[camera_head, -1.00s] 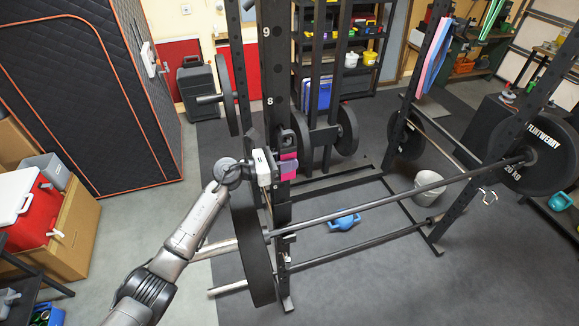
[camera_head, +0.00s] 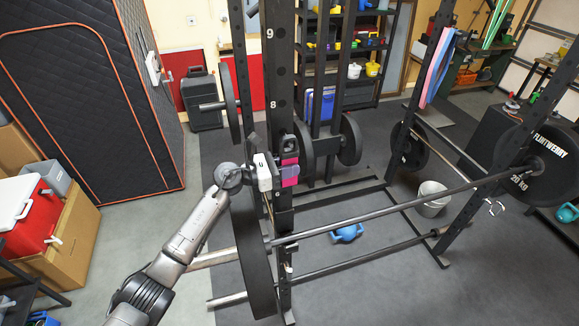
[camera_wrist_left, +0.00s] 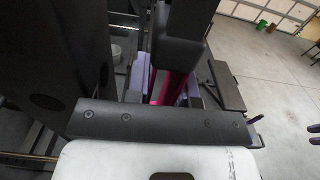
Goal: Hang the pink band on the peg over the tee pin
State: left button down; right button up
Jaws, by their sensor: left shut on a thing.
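My left gripper (camera_head: 284,172) is at the near rack upright (camera_head: 280,75), below the number 8. It is shut on the pink band (camera_head: 290,182), a magenta strip showing beside the upright. In the left wrist view the pink band (camera_wrist_left: 171,85) shows between the two lavender fingers (camera_wrist_left: 165,88), partly hidden behind a dark block. I cannot make out the peg or the tee pin; the upright and my gripper hide part of that area.
The loaded barbell (camera_head: 400,208) crosses the rack, with a large near plate (camera_head: 252,250) below my left gripper. Pink and blue bands (camera_head: 437,68) hang on the far right upright.

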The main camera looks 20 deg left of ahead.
dwell(0.3)
pick_arm(q)
jog(key=c, duration=0.9)
grip_release()
jog(key=shift+b+v, duration=2.35)
jog(key=shift+v, duration=4.55)
